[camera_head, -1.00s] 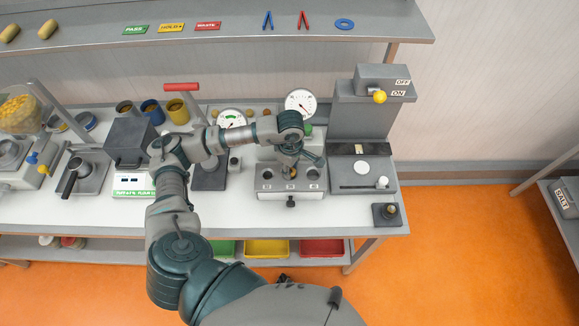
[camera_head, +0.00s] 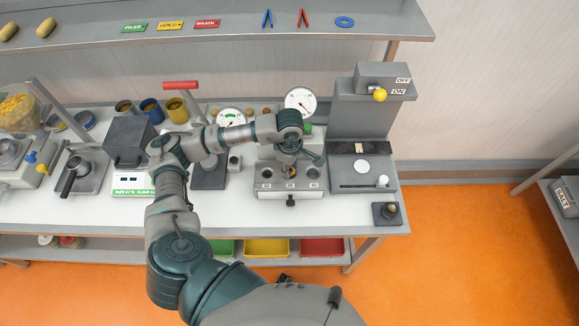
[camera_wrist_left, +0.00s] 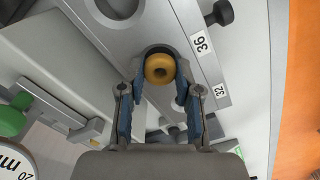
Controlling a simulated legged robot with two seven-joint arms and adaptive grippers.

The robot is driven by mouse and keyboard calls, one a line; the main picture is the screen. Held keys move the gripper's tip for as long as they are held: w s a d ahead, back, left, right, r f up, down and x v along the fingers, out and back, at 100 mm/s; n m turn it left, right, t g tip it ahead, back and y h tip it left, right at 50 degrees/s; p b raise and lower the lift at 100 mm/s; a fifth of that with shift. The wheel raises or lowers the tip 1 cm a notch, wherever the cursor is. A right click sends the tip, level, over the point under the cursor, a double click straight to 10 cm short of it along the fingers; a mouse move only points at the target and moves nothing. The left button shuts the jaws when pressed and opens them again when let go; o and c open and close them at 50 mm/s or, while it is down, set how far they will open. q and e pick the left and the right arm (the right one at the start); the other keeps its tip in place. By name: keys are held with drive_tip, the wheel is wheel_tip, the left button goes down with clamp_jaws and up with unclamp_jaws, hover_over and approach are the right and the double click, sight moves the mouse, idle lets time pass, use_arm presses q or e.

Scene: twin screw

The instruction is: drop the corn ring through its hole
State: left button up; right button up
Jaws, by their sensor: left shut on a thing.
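The corn ring (camera_wrist_left: 159,68), a yellow-brown ring with a dark centre, sits between the fingertips of my left gripper (camera_wrist_left: 159,88), which is shut on it. In the head view, my left gripper (camera_head: 291,163) points down over the middle of the grey hole block (camera_head: 262,191); the ring shows there as a small yellowish spot (camera_head: 292,171). A dark round opening lies partly behind the ring. I cannot tell how far the ring is above it. My right gripper is out of view.
A grey press-like machine (camera_head: 361,120) stands just right of the block, with a small base and knob (camera_head: 387,215) in front. Two dial gauges (camera_head: 300,102) stand behind. A grey box over a scale (camera_head: 134,185) is to the left. Coloured bins (camera_head: 267,248) sit below the table.

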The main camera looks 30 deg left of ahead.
use_arm(q)
drive_tip(key=shift+b, duration=0.3)
idle(0.4)
idle(0.4)
idle(0.4)
drive_tip(key=o, duration=0.7)
drive_tip(key=shift+o, duration=0.2)
drive_tip(key=o, duration=0.4)
drive_tip(key=shift+r, duration=0.15)
